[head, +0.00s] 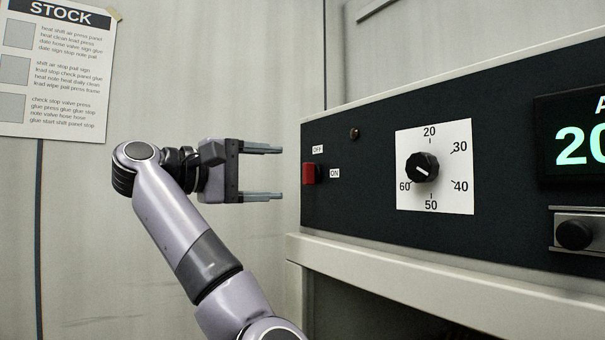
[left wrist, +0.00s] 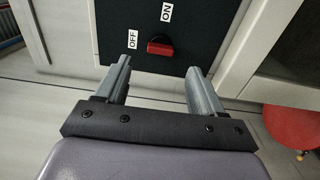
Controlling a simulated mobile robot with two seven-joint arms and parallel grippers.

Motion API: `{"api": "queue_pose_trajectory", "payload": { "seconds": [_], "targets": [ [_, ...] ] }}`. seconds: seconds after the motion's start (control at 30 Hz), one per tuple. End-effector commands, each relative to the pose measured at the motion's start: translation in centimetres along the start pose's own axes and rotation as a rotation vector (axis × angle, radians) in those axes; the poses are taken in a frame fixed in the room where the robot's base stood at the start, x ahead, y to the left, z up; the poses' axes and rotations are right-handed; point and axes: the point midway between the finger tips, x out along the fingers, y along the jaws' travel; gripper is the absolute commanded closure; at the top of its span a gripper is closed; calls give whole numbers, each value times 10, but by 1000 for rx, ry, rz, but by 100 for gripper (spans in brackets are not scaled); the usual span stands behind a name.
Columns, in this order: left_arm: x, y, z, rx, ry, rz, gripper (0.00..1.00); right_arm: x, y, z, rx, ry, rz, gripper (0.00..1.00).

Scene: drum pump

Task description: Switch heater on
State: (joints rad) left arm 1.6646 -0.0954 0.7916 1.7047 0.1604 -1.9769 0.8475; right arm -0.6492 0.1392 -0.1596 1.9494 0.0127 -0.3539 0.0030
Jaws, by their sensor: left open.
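The red heater switch (head: 309,174) sits at the left end of the black control panel (head: 375,215). Its handle looks upright, below the OFF label (head: 317,149) and left of the ON label (head: 334,173). My left gripper (head: 279,172) is open and empty, just left of the panel, with one finger above the other. It points toward the switch at about its height, with a gap between. In the left wrist view the switch (left wrist: 159,47) shows beyond and between the open fingertips (left wrist: 158,67). My right gripper is not in view.
A small dark lamp (head: 354,133) and a black dial (head: 421,167) numbered 20 to 60 are right of the switch. A green display (head: 580,145) and a dark knob (head: 575,235) are farther right. A red round object (left wrist: 295,125) is low right in the wrist view.

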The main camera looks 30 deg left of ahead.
Motion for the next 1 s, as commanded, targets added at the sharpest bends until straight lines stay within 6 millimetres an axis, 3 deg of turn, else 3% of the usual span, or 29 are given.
{"api": "queue_pose_trajectory", "payload": {
  "seconds": [0.4, 0.77, 0.8, 0.97, 1.0],
  "targets": [
    [59, 1, 0, 0, 0, -2, 32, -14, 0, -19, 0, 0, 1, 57],
    [68, -1, -1, 1, 3, -2, 32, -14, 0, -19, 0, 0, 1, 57],
    [67, -1, -1, 1, 3, -1, 35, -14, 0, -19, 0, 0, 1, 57],
    [67, -1, 0, 1, 2, -2, 87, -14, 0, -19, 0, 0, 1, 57],
    [67, -1, 0, 1, 2, -2, 88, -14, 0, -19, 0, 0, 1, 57]
  ]
}}
